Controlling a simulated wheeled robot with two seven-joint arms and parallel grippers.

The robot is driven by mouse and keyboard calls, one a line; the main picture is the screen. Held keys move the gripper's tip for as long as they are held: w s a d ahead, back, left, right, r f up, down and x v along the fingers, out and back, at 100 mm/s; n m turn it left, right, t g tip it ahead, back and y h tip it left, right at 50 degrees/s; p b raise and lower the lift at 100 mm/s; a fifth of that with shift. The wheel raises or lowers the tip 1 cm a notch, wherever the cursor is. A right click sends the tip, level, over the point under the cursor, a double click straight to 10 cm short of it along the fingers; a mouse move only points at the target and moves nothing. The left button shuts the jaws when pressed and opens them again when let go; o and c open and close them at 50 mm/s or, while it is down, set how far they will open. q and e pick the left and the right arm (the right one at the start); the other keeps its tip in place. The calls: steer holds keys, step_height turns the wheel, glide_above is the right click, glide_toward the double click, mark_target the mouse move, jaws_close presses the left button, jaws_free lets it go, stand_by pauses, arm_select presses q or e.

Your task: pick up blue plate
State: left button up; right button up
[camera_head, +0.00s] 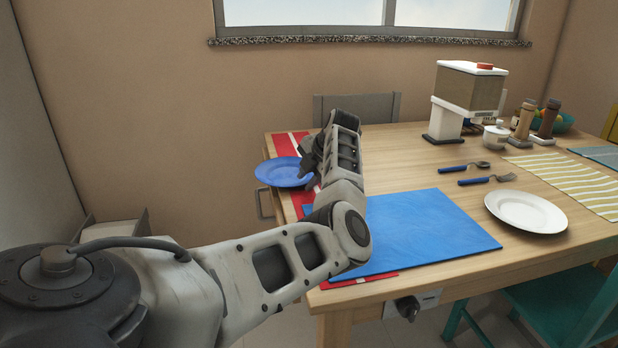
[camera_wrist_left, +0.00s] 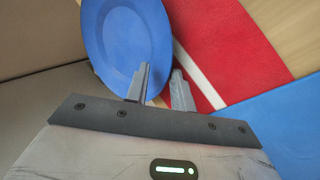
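The blue plate (camera_head: 284,172) is at the far left end of the table, reaching out over its edge. It also shows in the left wrist view (camera_wrist_left: 124,40), cut off at the top. My left gripper (camera_head: 306,166) is at the plate's right side. In the left wrist view the two fingers (camera_wrist_left: 162,88) stand apart, one over the plate and the other just outside its rim. A gap shows between them, and I see no firm hold on the rim. My right gripper is out of view.
A red and white striped mat (camera_head: 285,146) lies beside the plate, and a blue mat (camera_head: 430,232) lies closer. A white plate (camera_head: 526,211), cutlery (camera_head: 487,180) and a dispenser (camera_head: 467,98) stand further right. A grey chair (camera_head: 357,108) is behind the table.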

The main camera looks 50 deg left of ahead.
arm_select(q)
steer(key=shift+o, duration=0.7)
steer(key=shift+f, duration=0.15)
steer(key=shift+d, duration=0.1)
